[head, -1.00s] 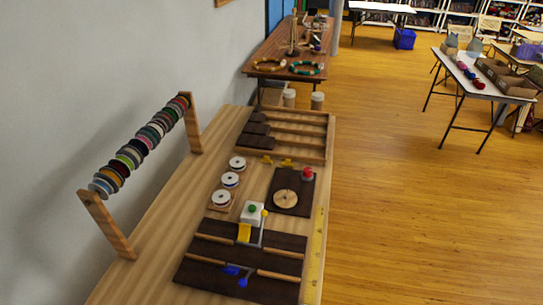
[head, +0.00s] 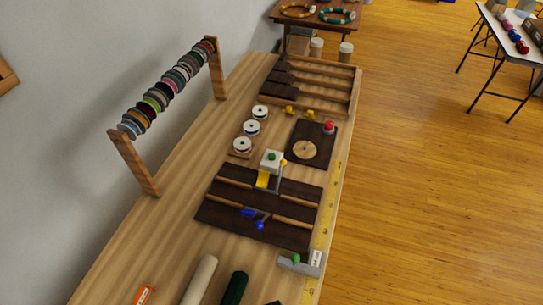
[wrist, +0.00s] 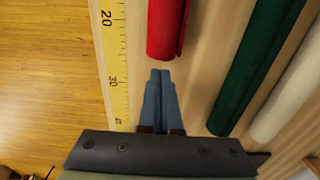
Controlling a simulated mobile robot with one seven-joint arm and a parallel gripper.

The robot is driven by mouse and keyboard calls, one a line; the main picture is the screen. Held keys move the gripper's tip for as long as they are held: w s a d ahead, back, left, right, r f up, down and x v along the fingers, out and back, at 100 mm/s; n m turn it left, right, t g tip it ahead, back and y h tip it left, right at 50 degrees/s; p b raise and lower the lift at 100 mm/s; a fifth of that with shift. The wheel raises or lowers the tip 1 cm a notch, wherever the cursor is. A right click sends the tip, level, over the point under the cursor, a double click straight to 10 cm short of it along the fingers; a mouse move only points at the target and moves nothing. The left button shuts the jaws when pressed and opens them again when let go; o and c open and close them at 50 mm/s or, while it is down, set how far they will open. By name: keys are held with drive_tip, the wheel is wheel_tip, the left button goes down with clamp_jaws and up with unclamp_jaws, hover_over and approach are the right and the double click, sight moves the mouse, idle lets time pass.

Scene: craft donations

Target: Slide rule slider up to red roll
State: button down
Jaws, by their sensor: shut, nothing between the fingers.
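A grey block with a green knob and a white label, which looks like the rule slider (head: 302,262), sits at the yellow rule (head: 328,215) along the table's right edge in the head view. The rule also shows in the wrist view (wrist: 115,60), with marks near 20 and 30; the slider is not visible there. The red roll (wrist: 165,30) lies beside the rule in the wrist view. My gripper (wrist: 161,73) is shut and empty, its tips just short of the red roll's near end in the picture. I cannot tell its height. It is outside the head view.
A green roll (wrist: 243,70) and a cream roll (wrist: 288,100) lie to the right of the red roll. A spool rack (head: 133,165) stands at the table's left.

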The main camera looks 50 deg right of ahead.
wheel_tip(320, 180, up, 10)
idle(0.4)
drive_tip(key=shift+f, duration=0.1)
